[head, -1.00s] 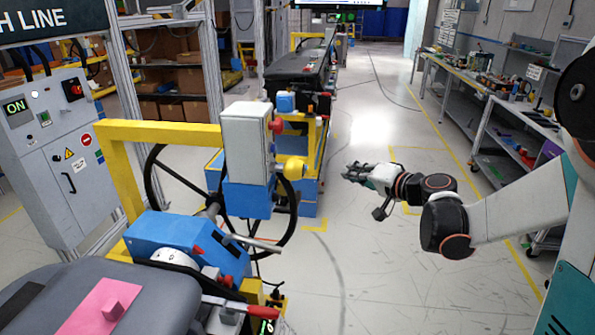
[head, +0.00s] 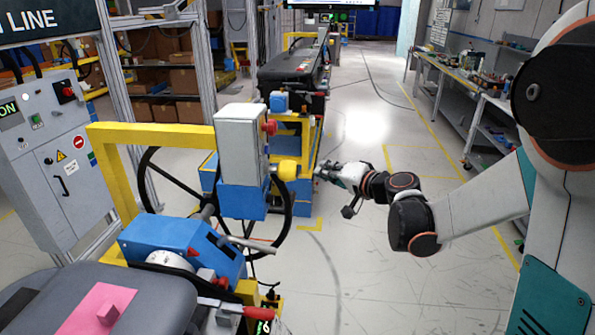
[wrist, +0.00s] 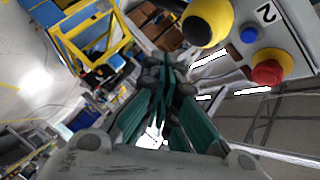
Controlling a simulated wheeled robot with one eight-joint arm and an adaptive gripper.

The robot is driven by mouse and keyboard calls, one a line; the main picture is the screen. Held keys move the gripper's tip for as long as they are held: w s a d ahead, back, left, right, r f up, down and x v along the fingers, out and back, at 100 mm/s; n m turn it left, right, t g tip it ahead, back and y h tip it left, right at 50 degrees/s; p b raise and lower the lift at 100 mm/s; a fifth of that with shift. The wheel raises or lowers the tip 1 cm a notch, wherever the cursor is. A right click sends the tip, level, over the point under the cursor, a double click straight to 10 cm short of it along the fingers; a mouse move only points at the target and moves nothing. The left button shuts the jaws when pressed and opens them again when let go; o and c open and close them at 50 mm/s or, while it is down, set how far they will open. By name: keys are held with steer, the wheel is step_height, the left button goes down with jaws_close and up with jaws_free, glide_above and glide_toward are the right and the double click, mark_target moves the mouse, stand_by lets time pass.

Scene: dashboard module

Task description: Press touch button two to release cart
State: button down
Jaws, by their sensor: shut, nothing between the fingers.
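A grey-white control box (head: 241,140) with a blue lower part stands in front of the black steering wheel. A yellow touch button (head: 287,170) with a dark face sticks out from its right side, below a red button (head: 269,127). In the wrist view, the yellow button (wrist: 208,22) is at the top, beside a label "2" (wrist: 265,13), a small blue button (wrist: 249,35) and the red button (wrist: 267,73). My gripper (head: 320,170) is just right of the yellow button, apart from it in the picture. Its dark green fingers (wrist: 168,78) are shut and empty.
Another yellow-framed cart (head: 292,75) stands behind. The floor to the right is open, up to workbenches (head: 465,95).

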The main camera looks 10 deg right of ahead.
steer(key=shift+w+a, duration=0.25)
steer(key=shift+a, duration=0.5)
steer(key=shift+w+a, duration=0.25)
steer(key=shift+a, duration=0.45)
steer(key=shift+a, duration=0.1)
stand_by(0.4)
steer(key=shift+w+a, duration=0.1)
steer(key=shift+a, duration=0.2)
steer(key=shift+w+a+b, duration=0.15)
steer(key=shift+a+b, duration=0.15)
steer(key=shift+a, duration=0.1)
stand_by(0.8)
steer(key=shift+d, duration=0.1)
steer(key=shift+s+d, duration=0.3)
steer(key=shift+d, duration=0.4)
steer(key=shift+s+d, duration=0.25)
steer(key=shift+d, duration=0.55)
steer(key=shift+s+d, duration=0.25)
steer(key=shift+d, duration=0.55)
steer(key=shift+s+d, duration=0.25)
steer(key=shift+d, duration=0.55)
